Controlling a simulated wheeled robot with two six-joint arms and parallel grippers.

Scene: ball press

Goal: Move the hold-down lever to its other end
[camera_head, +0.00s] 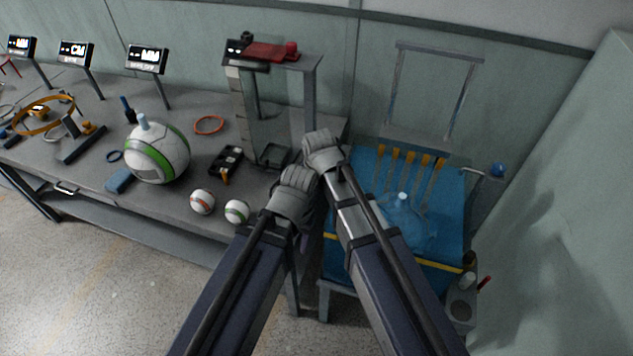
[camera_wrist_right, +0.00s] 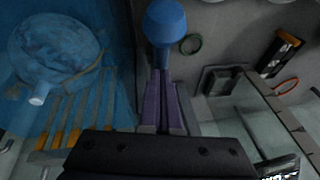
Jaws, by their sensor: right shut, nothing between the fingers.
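The press (camera_head: 455,205) is a blue-topped stand with several orange-ended bars and a translucent blue ball (camera_head: 405,218) on it. A lever with a blue knob (camera_head: 497,170) stands at its right side in the head view. In the right wrist view a blue knob (camera_wrist_right: 165,22) lies just beyond my right gripper's fingertips (camera_wrist_right: 162,72); I cannot tell whether it is the same knob. My right gripper (camera_head: 322,145) is shut and empty, at the press's left edge. My left gripper (camera_head: 290,190) is beside it, over the bench's right end; its fingers are hidden.
The grey bench (camera_head: 180,205) on the left carries a large white-green ball (camera_head: 157,153), two small balls (camera_head: 202,202), a black tray (camera_head: 225,160) and a tall stand (camera_head: 310,95). A grey frame (camera_head: 398,85) rises behind the press. My arms cover the gap between bench and press.

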